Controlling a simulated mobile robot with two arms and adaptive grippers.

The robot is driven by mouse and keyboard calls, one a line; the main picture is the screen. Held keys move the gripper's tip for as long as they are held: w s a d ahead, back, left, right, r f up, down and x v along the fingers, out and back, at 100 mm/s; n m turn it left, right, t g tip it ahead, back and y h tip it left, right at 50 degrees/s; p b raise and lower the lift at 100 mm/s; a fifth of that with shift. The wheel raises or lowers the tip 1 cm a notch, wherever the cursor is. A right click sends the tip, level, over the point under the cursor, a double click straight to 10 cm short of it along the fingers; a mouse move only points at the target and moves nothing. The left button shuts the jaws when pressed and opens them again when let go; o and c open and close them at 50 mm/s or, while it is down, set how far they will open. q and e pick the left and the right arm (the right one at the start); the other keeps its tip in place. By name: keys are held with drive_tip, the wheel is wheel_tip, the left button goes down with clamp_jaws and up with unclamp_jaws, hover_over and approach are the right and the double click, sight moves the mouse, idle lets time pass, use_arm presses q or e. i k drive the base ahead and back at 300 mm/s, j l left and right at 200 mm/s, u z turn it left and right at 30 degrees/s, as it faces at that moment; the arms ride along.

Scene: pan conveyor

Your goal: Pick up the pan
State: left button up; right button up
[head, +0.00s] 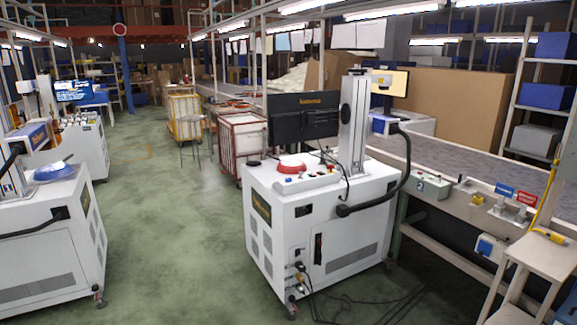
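I cannot make out a pan anywhere in the head view. Neither of my grippers shows in this view. A grey conveyor belt (462,178) runs along the right side. The part of it that shows looks bare, and the white machine with its monitor hides some of its far end.
A white wheeled machine (315,232) with a black monitor (303,115) stands in the middle, cables on the floor by it. Another white machine (45,235) stands at left. A stepped stand (541,255) is at lower right. Green floor (165,225) between the machines is clear.

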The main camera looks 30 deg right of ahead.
sight(290, 166)
drive_tip(key=i, duration=1.85)
drive_tip(key=i+z, duration=0.1)
drive_tip(key=i, duration=0.65)
drive_tip(key=i+j+z, duration=0.1)
drive_tip(key=i, duration=0.65)
drive_tip(key=i+j+z, duration=0.1)
drive_tip(key=i, duration=0.65)
